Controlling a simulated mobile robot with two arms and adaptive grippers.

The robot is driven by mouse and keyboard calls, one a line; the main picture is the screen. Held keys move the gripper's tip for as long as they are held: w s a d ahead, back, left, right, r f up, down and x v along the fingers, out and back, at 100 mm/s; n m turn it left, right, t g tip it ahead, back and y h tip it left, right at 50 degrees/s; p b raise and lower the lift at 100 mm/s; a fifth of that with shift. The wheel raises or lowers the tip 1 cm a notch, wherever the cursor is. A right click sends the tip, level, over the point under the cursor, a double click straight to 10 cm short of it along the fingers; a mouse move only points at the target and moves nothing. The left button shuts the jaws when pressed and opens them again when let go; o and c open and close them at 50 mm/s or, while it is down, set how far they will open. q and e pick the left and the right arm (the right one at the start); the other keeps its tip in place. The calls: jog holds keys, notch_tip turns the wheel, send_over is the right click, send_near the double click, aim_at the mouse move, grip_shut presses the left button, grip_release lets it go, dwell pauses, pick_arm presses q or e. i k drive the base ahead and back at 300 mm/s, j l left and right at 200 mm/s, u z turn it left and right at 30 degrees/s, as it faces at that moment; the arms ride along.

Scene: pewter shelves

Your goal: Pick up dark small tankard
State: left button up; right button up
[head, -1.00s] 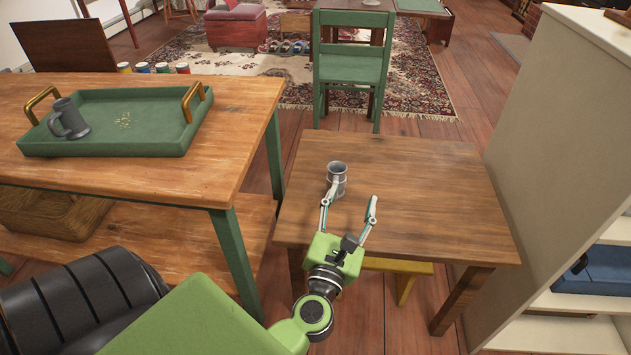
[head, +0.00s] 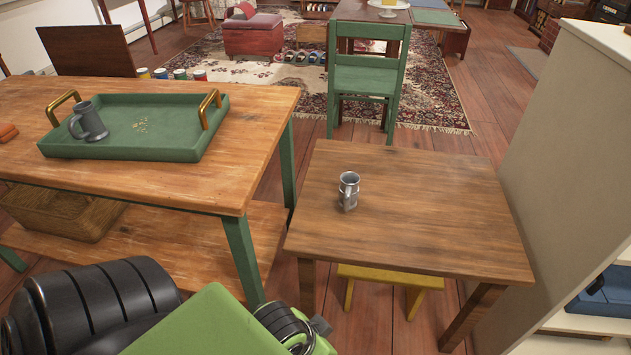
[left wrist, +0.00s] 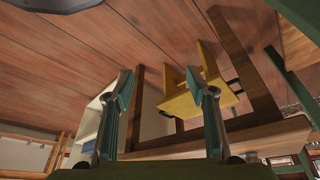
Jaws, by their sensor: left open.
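My right gripper is not in view.
The tray has brass handles and stands on the long table (head: 230,185). The small table (head: 430,225) is otherwise bare, with a yellow stool (head: 388,275) beneath. A green chair (head: 368,80) stands behind it, a pale shelf unit (head: 570,160) at right.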

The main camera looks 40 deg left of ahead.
aim_at(93, 130)
jog(key=k+l+u, duration=0.1)
jog(key=u, duration=2.45)
